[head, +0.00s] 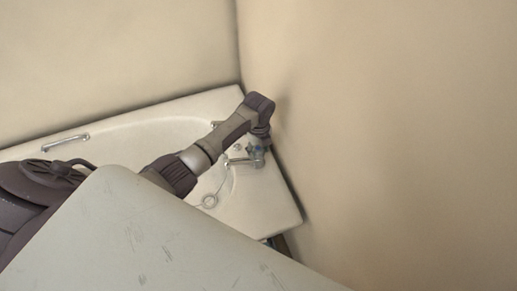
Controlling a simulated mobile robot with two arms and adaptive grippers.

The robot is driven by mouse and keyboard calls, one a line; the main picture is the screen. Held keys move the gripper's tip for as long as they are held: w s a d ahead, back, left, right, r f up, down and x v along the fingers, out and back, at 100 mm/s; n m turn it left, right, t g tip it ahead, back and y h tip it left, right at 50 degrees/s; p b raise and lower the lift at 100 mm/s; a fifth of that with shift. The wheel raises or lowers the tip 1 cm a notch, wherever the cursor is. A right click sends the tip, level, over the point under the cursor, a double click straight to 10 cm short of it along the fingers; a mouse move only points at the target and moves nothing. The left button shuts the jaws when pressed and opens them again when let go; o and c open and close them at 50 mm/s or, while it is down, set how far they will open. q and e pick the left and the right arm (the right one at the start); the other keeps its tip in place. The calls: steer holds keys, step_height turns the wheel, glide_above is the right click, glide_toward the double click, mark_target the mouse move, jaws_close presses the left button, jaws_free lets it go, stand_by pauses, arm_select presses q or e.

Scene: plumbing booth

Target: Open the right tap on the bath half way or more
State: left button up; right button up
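The white bath (272,205) stands in the corner, its tap end at the right. A chrome tap (240,161) with a bluish part sits on the rim near the right wall. Another bit of chrome (215,124), perhaps a second tap, shows behind my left arm and is mostly hidden. My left arm reaches over the bath from the left and bends down at its end. My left gripper (259,144) is right at the top of the near tap. Whether its fingers touch the tap, and how far they are open, is too small to tell. My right gripper is not in view.
Beige walls (390,130) close in at the back and right, the right one close beside the tap and my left wrist. A chrome grab handle (66,142) sits on the far bath rim. A ring-shaped fitting (209,201) with a chain is inside the bath.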

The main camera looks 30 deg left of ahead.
arm_select(q)
steer(key=c, duration=0.5)
